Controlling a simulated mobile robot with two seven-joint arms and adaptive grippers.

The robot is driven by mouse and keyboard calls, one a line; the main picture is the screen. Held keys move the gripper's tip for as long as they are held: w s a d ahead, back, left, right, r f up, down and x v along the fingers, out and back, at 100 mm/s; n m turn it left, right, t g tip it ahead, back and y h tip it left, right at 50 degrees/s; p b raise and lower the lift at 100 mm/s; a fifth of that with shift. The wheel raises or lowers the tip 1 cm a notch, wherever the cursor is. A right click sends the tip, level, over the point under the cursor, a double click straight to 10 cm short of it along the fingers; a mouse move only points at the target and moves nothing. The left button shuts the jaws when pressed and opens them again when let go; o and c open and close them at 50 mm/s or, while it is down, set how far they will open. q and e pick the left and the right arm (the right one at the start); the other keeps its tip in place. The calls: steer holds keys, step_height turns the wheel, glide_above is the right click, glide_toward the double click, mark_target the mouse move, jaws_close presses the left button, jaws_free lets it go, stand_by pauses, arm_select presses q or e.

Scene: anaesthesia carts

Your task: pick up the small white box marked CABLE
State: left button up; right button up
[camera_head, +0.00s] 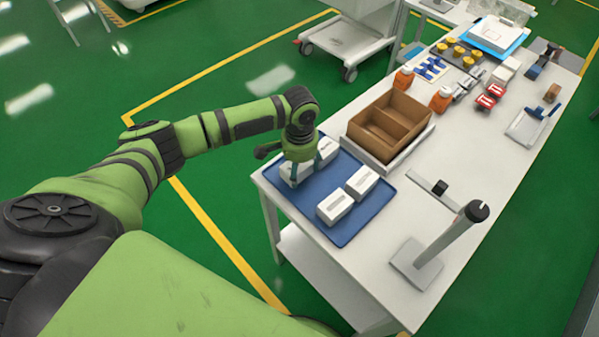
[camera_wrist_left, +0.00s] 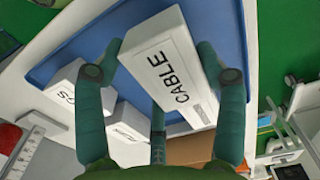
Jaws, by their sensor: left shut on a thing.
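The small white box marked CABLE (camera_wrist_left: 165,65) fills the middle of the left wrist view, its black lettering facing the camera. My left gripper (camera_wrist_left: 162,75) is shut on it, with green fingers along its sides. In the head view the gripper (camera_head: 308,163) is over the far left part of the blue tray (camera_head: 349,227), and the box (camera_head: 290,178) is partly hidden by the fingers. I cannot tell whether the box touches the tray. My right gripper is not in view.
A brown divided carton (camera_head: 390,122) is just behind the tray. A post on a square base (camera_head: 416,262) stands at the right.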

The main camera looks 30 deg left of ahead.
arm_select(q)
steer(key=w+d+r+b, duration=0.1)
steer(key=w+r, duration=0.1)
steer(key=w, duration=0.1)
steer(key=w+d+r+b, duration=0.1)
steer(key=w+r+b, duration=0.1)
steer(key=w+r, duration=0.1)
steer(key=w+d+r+b, duration=0.1)
steer(key=w+r, duration=0.1)
steer(key=w, duration=0.2)
steer(key=shift+d+r+b, duration=0.25)
steer(key=shift+d+b, duration=0.05)
steer(key=shift+b, duration=0.1)
steer(key=shift+w+d+r, duration=0.2)
steer(key=shift+w+r, duration=0.3)
